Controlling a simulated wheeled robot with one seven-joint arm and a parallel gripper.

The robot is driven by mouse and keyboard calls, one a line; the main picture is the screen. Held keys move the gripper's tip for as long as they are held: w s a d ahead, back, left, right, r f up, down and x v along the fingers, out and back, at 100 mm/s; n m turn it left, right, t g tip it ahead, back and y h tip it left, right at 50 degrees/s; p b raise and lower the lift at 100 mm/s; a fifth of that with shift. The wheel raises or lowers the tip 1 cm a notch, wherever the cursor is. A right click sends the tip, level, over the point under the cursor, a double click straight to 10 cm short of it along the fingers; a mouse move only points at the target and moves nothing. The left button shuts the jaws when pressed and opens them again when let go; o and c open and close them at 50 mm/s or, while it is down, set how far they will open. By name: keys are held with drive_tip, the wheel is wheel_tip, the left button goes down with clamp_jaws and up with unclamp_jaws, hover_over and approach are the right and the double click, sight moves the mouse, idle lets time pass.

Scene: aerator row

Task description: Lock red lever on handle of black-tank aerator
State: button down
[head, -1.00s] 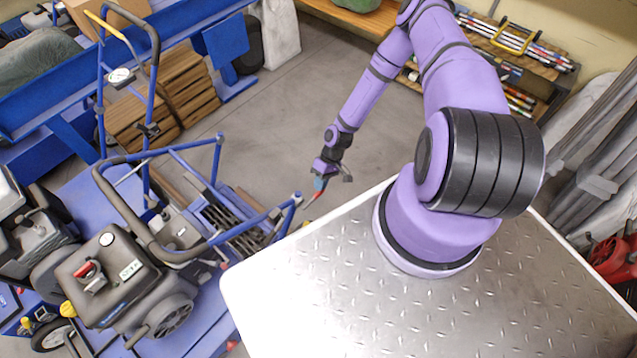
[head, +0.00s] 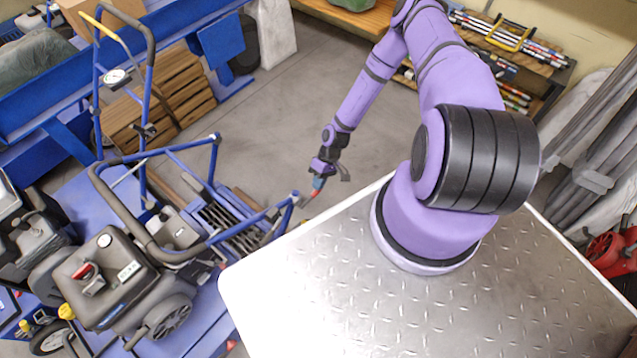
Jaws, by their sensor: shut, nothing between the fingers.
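The black-tank aerator (head: 110,275) stands at the left on a blue bed, with a red-topped cap on its dark tank. Its handle (head: 262,218) has a black looped grip and blue tubes reaching right toward my arm. A small red piece, seemingly the red lever (head: 310,196), shows between the right end of the blue tube and my gripper (head: 317,185). My gripper is shut and empty, pointing down and left, close by the tube's end. I cannot tell whether it touches the red piece, or how the lever is set.
Another blue upright handle (head: 148,95) with a yellow lever and gauge rises behind. Wooden crates (head: 165,110) and a blue trailer side stand at back left. A bench with tools (head: 520,50) is at back right. Bare floor (head: 290,100) lies beyond my gripper.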

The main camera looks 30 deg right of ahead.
drive_tip(key=v, duration=1)
drive_tip(key=shift+d+r, duration=0.15)
drive_tip(key=shift+r, duration=0.2)
drive_tip(key=shift+w, duration=0.1)
drive_tip(key=w+d+r+h, duration=0.2)
drive_tip(key=w+d+r, duration=0.1)
drive_tip(key=r, duration=0.7)
drive_tip(key=w+d+r+h, duration=0.2)
drive_tip(key=w+r, duration=0.1)
drive_tip(key=r, duration=0.8)
wheel_tip(320, 180, up, 20)
drive_tip(key=s+a+t+h, duration=0.1)
drive_tip(key=a+t+h, duration=0.1)
drive_tip(key=h, duration=0.1)
drive_tip(key=s+a+r+t, duration=0.1)
drive_tip(key=s+a+r, duration=0.15)
drive_tip(key=r, duration=0.35)
drive_tip(key=s+a+r+m+t, duration=0.1)
drive_tip(key=s+r, duration=0.3)
drive_tip(key=r, duration=0.2)
drive_tip(key=s+a+r+t, duration=0.1)
drive_tip(key=s+a+r, duration=0.15)
drive_tip(key=r, duration=0.25)
drive_tip(key=s+a+r+t, duration=0.1)
drive_tip(key=s+a+r, duration=0.1)
drive_tip(key=s+r, duration=0.2)
drive_tip(key=s+a+r+m+t, duration=0.1)
drive_tip(key=s+a+r+t, duration=0.1)
drive_tip(key=s, duration=0.9)
drive_tip(key=shift+r, duration=0.9)
